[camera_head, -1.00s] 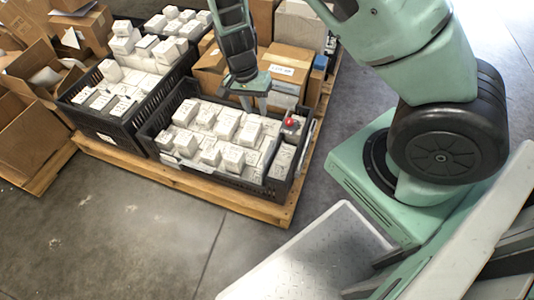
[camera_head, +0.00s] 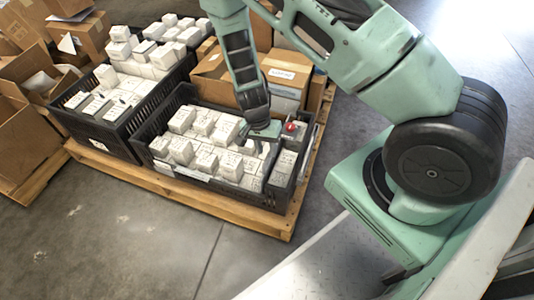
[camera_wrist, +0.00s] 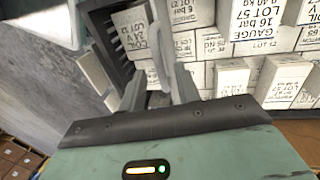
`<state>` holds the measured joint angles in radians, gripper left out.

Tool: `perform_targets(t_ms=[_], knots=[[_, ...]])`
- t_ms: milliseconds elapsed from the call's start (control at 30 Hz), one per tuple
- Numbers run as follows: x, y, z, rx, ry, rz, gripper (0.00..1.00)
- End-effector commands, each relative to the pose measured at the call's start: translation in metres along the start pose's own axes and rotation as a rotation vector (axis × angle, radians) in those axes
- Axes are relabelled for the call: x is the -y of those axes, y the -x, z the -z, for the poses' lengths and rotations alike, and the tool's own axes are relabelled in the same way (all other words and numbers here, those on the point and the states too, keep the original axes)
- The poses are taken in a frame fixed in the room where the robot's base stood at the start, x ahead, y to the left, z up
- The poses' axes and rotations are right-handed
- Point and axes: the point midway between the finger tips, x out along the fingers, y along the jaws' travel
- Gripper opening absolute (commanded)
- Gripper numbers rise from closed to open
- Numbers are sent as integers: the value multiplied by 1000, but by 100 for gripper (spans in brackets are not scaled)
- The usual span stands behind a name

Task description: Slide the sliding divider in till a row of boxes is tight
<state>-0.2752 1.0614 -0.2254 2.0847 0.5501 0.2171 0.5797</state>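The near black crate (camera_head: 230,190) on the pallet holds rows of white boxes (camera_head: 205,125). A thin grey upright piece, which looks like the sliding divider (camera_head: 271,160), stands near the crate's right end; it is partly hidden by my gripper. My gripper (camera_head: 265,145) is down at it, above the boxes. In the wrist view the two fingers (camera_wrist: 158,88) are apart, with the pale upright edge of the divider (camera_wrist: 158,50) between and beyond them. Whether they touch it cannot be told. White boxes (camera_wrist: 135,28) lie on both sides of the divider.
A red knob (camera_head: 290,127) sits in the crate's back right corner. A second black crate (camera_head: 105,125) of white boxes stands at the left. Cardboard boxes (camera_head: 212,75) stand behind the near crate. Bare floor (camera_head: 160,235) lies in front of the pallet (camera_head: 250,215).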

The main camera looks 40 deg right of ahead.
Motion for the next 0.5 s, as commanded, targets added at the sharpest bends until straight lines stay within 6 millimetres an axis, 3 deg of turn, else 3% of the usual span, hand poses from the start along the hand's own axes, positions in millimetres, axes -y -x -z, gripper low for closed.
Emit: perform_targets(t_ms=[100, 433, 467, 500], knots=[[0, -10, 0, 1, 0, -1, 33], [0, -12, 0, 0, 0, 0, 33], [0, -12, 0, 0, 1, 0, 30], [0, -12, 0, 0, 1, 0, 19]])
